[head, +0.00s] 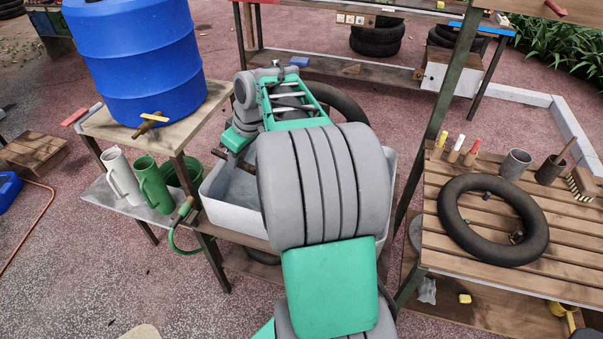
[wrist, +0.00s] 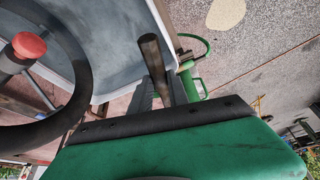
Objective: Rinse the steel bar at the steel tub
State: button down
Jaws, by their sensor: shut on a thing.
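The steel tub (head: 228,222) is a pale open box with grey-blue water in it, in the middle of the head view, partly hidden behind my arm. My gripper (head: 234,150) is over its left part. In the wrist view, my gripper (wrist: 163,100) is shut on the steel bar (wrist: 153,60), a dark brownish rod that sticks out past the jaws. The tub (wrist: 115,45) fills the upper left there, and the bar overlaps its rim in the picture. I cannot tell whether the bar touches the water.
A blue barrel (head: 138,55) with a tap stands on a bench left of the tub. Two jugs (head: 153,183) and a green hose (head: 180,215) are below it. A black tyre (head: 345,108) is behind the tub. A slatted table (head: 445,235) with a black ring stands right.

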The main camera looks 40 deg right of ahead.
jog(key=s+d+f+n+b, duration=0.1)
jog(key=s+d+f+b, duration=0.15)
jog(key=d+f, duration=0.5)
jog(key=s+d+f+n+b, duration=0.1)
jog(key=s+d+f, duration=0.25)
jog(key=d, duration=0.65)
jog(key=shift+y, duration=0.4)
notch_tip(320, 180, down, 14)
jog(key=b, duration=0.9)
jog(key=shift+d+r+b, duration=0.1)
jog(key=shift+b, duration=0.2)
dwell(0.4)
notch_tip(320, 180, up, 12)
jog(key=p, duration=0.9)
jog(key=shift+r, duration=0.25)
dwell(1.8)
